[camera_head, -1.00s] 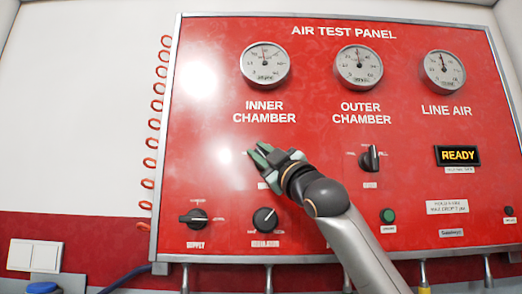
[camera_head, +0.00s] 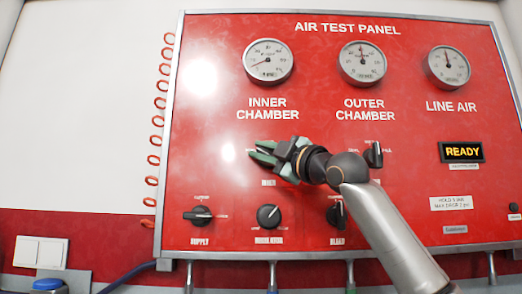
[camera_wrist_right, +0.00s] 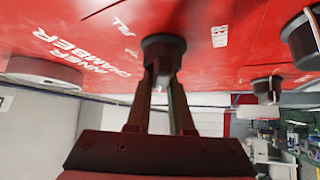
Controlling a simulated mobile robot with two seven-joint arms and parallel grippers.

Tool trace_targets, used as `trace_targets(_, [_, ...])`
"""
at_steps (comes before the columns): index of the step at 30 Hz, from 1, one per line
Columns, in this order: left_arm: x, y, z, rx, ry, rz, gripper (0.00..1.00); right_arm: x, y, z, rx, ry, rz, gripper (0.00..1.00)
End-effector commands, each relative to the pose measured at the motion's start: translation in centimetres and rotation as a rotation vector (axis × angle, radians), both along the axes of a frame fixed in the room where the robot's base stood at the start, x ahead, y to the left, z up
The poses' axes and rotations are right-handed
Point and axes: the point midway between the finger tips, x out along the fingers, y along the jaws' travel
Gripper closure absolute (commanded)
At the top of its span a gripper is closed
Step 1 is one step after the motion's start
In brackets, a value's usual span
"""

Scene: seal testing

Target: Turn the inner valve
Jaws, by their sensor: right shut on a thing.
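The red air test panel (camera_head: 215,130) fills most of the head view. The inner valve knob is mostly hidden by my right gripper (camera_head: 263,152), below the INNER CHAMBER lettering. In the right wrist view the black knob (camera_wrist_right: 163,50) sits between the fingertips of my right gripper (camera_wrist_right: 162,84), which is shut on it. The gripper lies nearly sideways across the knob, with its fingers toward the left. The inner chamber gauge (camera_head: 268,62) is above, its needle toward the lower left. My left gripper is not in view.
The outer chamber knob (camera_head: 374,155) is close to my right wrist. The supply knob (camera_head: 198,216), regulator knob (camera_head: 269,217) and bleed knob (camera_head: 337,214) form the lower row. The display (camera_head: 461,152) reads READY. Coiled red tubing (camera_head: 157,120) runs along the panel's left edge.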

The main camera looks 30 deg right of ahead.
Motion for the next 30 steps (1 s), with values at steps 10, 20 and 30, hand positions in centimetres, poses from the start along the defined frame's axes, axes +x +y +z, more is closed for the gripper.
trace_targets(10, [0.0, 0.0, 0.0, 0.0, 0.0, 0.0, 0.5, 0.3, -0.6, -0.3, 0.001, 0.009, -0.013, 0.56])
trace_targets(20, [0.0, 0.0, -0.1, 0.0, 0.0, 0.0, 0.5, 0.0, -0.3, -0.2, 0.001, 0.003, -0.005, 0.5])
trace_targets(30, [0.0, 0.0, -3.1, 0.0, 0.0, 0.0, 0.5, -4.9, -1.8, -2.6, 0.0, 0.001, -0.009, 0.5])
